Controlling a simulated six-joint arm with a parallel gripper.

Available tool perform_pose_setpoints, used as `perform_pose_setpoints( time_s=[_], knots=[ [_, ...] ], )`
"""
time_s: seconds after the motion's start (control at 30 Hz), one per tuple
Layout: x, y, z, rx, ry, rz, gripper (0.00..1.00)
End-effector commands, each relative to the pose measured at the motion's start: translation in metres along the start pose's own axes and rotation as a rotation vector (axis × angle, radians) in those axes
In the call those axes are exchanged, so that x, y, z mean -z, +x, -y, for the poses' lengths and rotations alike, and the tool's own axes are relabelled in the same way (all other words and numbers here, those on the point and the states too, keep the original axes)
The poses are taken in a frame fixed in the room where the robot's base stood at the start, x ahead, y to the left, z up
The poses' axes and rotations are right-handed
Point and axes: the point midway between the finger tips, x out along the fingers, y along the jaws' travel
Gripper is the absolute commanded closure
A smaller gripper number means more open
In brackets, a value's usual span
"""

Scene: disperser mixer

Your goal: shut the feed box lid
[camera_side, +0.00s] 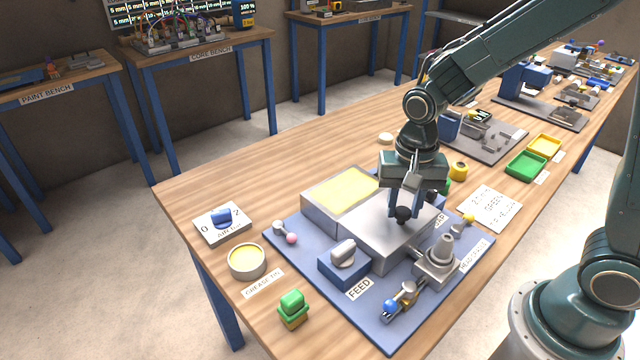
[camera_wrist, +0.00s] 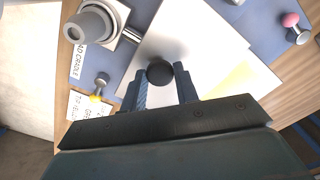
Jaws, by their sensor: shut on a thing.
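The feed box (camera_side: 318,216) is a grey box on the blue base plate, and yellow contents show in its open left part. Its pale grey lid (camera_side: 375,232) lies flat over the right part, leaving the yellow uncovered; the lid also shows in the wrist view (camera_wrist: 200,45). A black round knob (camera_side: 403,215) stands on the lid. My gripper (camera_side: 405,205) points down from above and is shut on this knob. In the wrist view the knob (camera_wrist: 160,71) sits between the fingertips. The fingers hide part of the knob and lid.
A blue block with a grey knob (camera_side: 343,253) stands in front of the box, by the FEED label (camera_side: 360,288). A grey cradle (camera_side: 437,262) stands to the right. A pink-tipped lever (camera_side: 290,238) is at the left, a grease tin (camera_side: 247,262) beyond it.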

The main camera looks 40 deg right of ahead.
Motion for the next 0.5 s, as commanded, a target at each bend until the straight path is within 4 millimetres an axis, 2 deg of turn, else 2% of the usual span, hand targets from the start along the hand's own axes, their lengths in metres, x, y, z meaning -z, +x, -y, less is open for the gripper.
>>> perform_pose_setpoints(
  time_s=[0.3,0.33,0.43,0.5],
  knots=[
    [-0.0039,-0.0005,-0.0037,-0.008,-0.001,0.007,1.00],
    [-0.0040,-0.0004,-0.0037,-0.008,-0.002,0.007,0.66],
    [-0.0036,-0.0003,-0.0034,-0.007,-0.001,0.006,0.48],
    [-0.0032,-0.0002,-0.0031,-0.006,-0.001,0.006,0.48]
  ],
)
